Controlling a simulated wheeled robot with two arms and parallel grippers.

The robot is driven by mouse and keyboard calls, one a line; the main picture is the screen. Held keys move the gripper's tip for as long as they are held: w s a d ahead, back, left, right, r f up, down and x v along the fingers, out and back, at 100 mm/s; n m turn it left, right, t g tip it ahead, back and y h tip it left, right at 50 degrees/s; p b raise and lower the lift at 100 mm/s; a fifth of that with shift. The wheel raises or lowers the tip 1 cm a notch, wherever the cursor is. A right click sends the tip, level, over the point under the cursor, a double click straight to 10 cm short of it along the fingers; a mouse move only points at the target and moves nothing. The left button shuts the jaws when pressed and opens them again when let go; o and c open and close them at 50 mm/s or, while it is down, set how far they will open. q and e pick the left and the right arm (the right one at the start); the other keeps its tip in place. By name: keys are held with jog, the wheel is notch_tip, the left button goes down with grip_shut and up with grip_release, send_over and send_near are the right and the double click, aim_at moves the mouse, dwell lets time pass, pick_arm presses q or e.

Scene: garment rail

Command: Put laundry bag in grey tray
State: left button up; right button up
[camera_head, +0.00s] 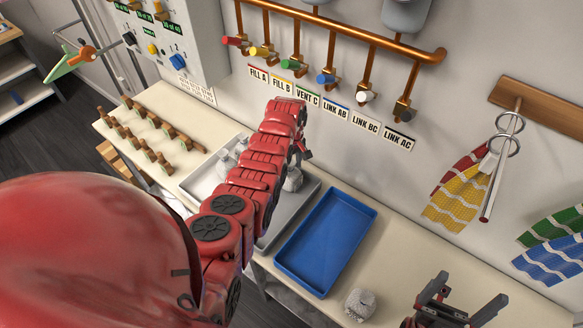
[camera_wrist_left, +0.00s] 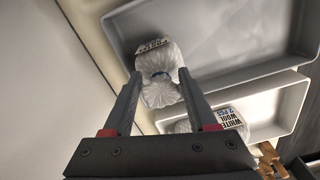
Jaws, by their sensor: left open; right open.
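A white laundry bag (camera_wrist_left: 156,55) with a dark printed label sits at a corner of the grey tray (camera_wrist_left: 235,35) in the left wrist view. My left gripper (camera_wrist_left: 159,75) is open, its fingers on either side of the bag's gathered neck. In the head view this bag (camera_head: 293,180) is low in the grey tray (camera_head: 283,212), under my left gripper (camera_head: 304,153) and partly hidden by my arm. My right gripper (camera_head: 462,302) is open and empty at the lower right.
A lighter tray (camera_head: 192,183) left of the grey one holds more bags, one labelled white wool (camera_wrist_left: 228,122). A blue tray (camera_head: 325,240) is empty. A greyish rounded lump (camera_head: 360,304) lies near my right gripper. Pegs, valves and hanging cloths line the back.

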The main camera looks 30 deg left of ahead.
pick_arm(q)
jog(key=shift+r+b, duration=0.3)
jog(key=shift+r, duration=0.4)
notch_tip(320, 180, up, 4)
jog(key=shift+r+b, duration=0.1)
jog(key=shift+b, duration=0.95)
jog(key=shift+r, duration=0.45)
